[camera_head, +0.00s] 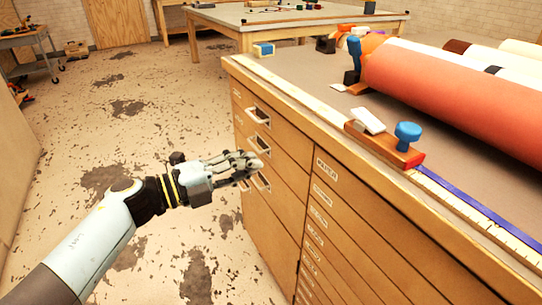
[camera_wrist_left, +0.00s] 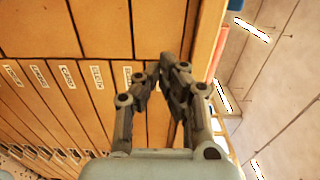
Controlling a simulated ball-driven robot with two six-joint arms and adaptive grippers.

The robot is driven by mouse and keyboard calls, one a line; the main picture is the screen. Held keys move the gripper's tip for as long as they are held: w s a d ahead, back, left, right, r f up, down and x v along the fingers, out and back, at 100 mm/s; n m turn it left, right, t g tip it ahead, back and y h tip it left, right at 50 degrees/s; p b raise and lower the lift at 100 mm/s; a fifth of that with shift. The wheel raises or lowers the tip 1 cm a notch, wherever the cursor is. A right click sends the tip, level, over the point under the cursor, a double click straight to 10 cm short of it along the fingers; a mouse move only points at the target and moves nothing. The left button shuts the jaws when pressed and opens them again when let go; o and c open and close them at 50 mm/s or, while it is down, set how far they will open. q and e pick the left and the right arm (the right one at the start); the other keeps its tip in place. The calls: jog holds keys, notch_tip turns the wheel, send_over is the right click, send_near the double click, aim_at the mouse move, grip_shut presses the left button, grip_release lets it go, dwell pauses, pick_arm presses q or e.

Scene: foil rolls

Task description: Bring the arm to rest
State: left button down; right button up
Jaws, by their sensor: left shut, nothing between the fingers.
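My left gripper (camera_head: 246,165) is shut and empty in the head view. It hangs in front of the wooden drawer cabinet (camera_head: 285,165), below the level of its top, close to the drawer handles; I cannot tell whether it touches them. The left wrist view shows the same gripper (camera_wrist_left: 170,75) with its fingertips together and nothing between them. Labelled drawer fronts (camera_wrist_left: 97,77) lie behind it there. My right gripper is in neither view.
A large red-orange roll (camera_head: 450,95) lies on the cabinet top. A wooden block with a blue knob (camera_head: 408,131) sits at the top's front edge. A second table (camera_head: 290,18) stands at the back. The stained floor (camera_head: 90,150) at left is mostly clear.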

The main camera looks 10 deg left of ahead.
pick_arm(q)
jog(key=s+a+f+n+y, duration=0.4)
jog(key=s+a+f+n, duration=0.15)
jog(key=s+f, duration=0.35)
jog(key=s+a+f+n+t+y, duration=0.1)
jog(key=s+a+f+n+y, duration=0.45)
jog(key=f, duration=0.55)
jog(key=s+a+f+n+y, duration=0.2)
jog(key=s+a+f+n, duration=0.2)
jog(key=s+f+n, duration=0.5)
jog(key=s+a+f+n+g+y, duration=0.1)
jog(key=s+a+f+n+g, duration=0.1)
jog(key=s+f, duration=0.3)
jog(key=s+a+f+n+g+y, duration=0.2)
jog(key=s+f+n+g, duration=0.2)
jog(key=s, duration=1)
jog(key=s+a+f+n+g+y, duration=0.1)
jog(key=s+f+g, duration=0.3)
jog(key=s, duration=0.5)
jog(key=shift+s+a+f+n, duration=0.25)
jog(key=shift+a+f+n, duration=0.5)
jog(key=shift+f+n, duration=0.2)
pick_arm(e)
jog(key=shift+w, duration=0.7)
